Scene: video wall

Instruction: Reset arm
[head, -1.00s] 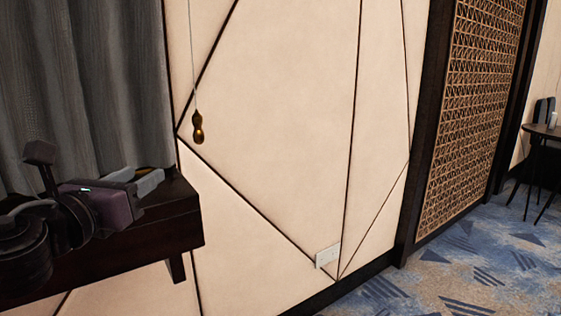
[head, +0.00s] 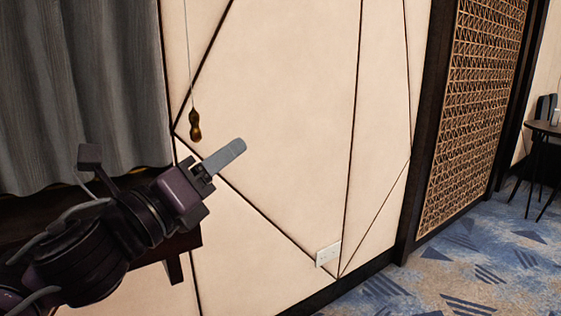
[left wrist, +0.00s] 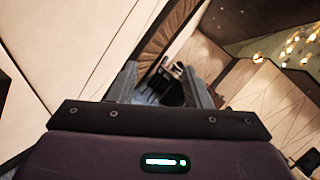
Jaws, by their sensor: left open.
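My left gripper (head: 222,158) reaches in from the left in the head view, in front of the cream wall panels. It points up and to the right, and only one finger shows clearly there. In the left wrist view both fingers of the left gripper (left wrist: 160,85) stand apart with nothing between them. A small gold gourd-shaped pull (head: 195,126) hangs on a thin cord just above and left of the gripper, apart from it in the picture. My right gripper is in neither view.
A dark wooden table (head: 187,242) stands behind my left arm, under a grey curtain (head: 80,80). A wall socket (head: 328,254) sits low on the panel. A lattice screen (head: 470,110) and a small dark table (head: 545,128) are at the right. Blue patterned carpet (head: 450,265) there is clear.

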